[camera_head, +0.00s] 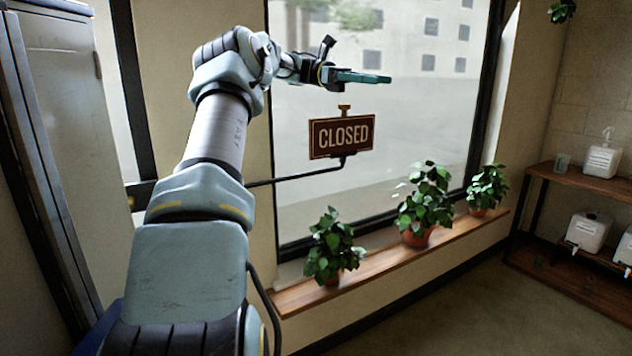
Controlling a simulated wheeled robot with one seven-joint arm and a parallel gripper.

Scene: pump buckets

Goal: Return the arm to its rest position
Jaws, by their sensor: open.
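My gripper (372,77) is at the end of my raised arm in the upper middle of the head view. It points right, in front of the window glass, and is seen side-on. Its teal fingers are open, with nothing visible held between them. My arm (222,120) rises from the bottom left, bends at the top and reaches to the right. A brown CLOSED sign (342,136) is below the gripper in the picture, apart from it.
Several potted plants, including the middle one (425,205), stand on a wooden sill (385,262). A shelf (570,180) at right holds white pump containers, one on top (602,160), one lower (587,232). A tall cabinet (60,150) stands close at left. The floor (470,310) is clear.

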